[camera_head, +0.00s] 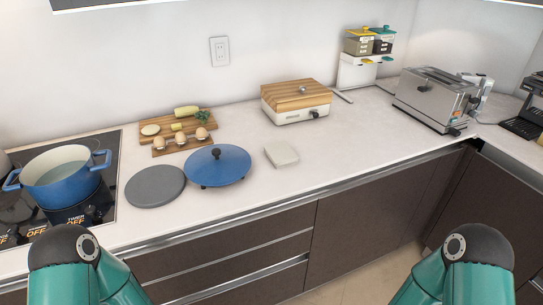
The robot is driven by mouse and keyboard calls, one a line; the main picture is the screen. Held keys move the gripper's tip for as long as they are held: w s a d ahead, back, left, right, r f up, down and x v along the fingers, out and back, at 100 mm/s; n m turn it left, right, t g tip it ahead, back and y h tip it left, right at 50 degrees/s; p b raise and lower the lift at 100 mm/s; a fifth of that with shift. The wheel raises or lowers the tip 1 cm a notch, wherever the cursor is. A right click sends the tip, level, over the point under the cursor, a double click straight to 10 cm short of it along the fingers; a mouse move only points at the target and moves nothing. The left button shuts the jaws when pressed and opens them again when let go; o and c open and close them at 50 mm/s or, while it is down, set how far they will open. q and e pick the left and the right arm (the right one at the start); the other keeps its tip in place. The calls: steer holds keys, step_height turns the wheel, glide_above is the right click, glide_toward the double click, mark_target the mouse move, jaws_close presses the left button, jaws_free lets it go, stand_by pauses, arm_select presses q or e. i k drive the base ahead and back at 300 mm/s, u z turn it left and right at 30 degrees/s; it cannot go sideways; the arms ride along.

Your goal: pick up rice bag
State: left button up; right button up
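A small, flat, pale square packet (281,154) lies on the white counter, right of the blue lid. It is the only thing here that looks like a rice bag, but I see no label on it. Nothing touches it. My two teal arms show at the bottom left and bottom right, well short of the packet and in front of the counter. Neither gripper is in view.
A blue lid (217,166) and grey round board (155,186) lie left of the packet. A blue pot (62,178) stands on the cooktop. A wood-topped cooker (296,101) stands behind; a toaster (435,98) is at right. Counter right of the packet is clear.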

mark_target(281, 154)
steer(key=z, duration=0.3)
steer(key=i, duration=0.2)
steer(key=u, duration=2.65)
steer(key=k, duration=1.65)
steer(key=z, duration=1.2)
steer(key=i, duration=1)
steer(key=u, duration=0.1)
